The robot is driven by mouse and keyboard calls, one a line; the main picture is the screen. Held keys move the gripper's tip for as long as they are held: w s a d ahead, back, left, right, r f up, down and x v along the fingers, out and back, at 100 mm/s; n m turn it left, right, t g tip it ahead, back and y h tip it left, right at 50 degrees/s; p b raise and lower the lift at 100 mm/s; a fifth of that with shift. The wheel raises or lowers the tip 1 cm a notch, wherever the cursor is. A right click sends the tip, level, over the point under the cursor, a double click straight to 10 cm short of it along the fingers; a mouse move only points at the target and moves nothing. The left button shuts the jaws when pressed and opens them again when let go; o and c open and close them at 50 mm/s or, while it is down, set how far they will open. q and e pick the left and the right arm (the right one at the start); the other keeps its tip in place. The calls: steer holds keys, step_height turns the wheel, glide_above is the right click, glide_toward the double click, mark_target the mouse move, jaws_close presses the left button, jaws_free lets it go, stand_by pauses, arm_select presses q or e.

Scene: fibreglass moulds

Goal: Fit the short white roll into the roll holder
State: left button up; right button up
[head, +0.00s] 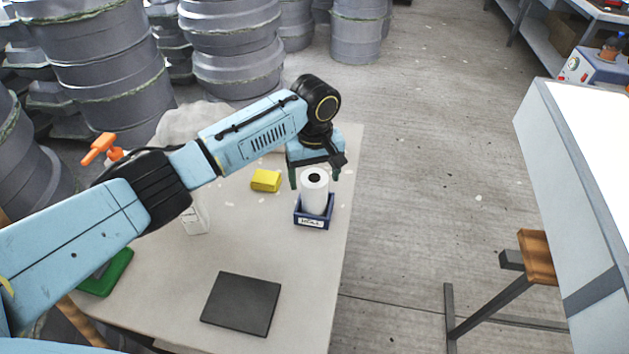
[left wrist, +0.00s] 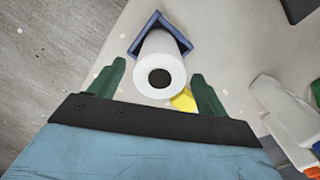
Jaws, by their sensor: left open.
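The short white roll (head: 314,190) stands upright in the blue roll holder (head: 314,221), which has a white label on its front, near the right edge of the table. In the left wrist view the roll (left wrist: 160,72) shows end-on with its dark core, and the holder (left wrist: 183,40) shows behind it. My left gripper (head: 315,178) is open at the roll's upper end. In the left wrist view its green fingers stand apart, one on each side of the roll, with gaps visible. The roll's lower end is hidden inside the holder. My right gripper is not in view.
Grey moulds (head: 235,50) stand behind.

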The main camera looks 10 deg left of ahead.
arm_select(q)
step_height(320, 180, up, 8)
steer(key=shift+r+p, duration=0.1)
steer(key=shift+p, duration=0.5)
steer(key=shift+r, duration=0.35)
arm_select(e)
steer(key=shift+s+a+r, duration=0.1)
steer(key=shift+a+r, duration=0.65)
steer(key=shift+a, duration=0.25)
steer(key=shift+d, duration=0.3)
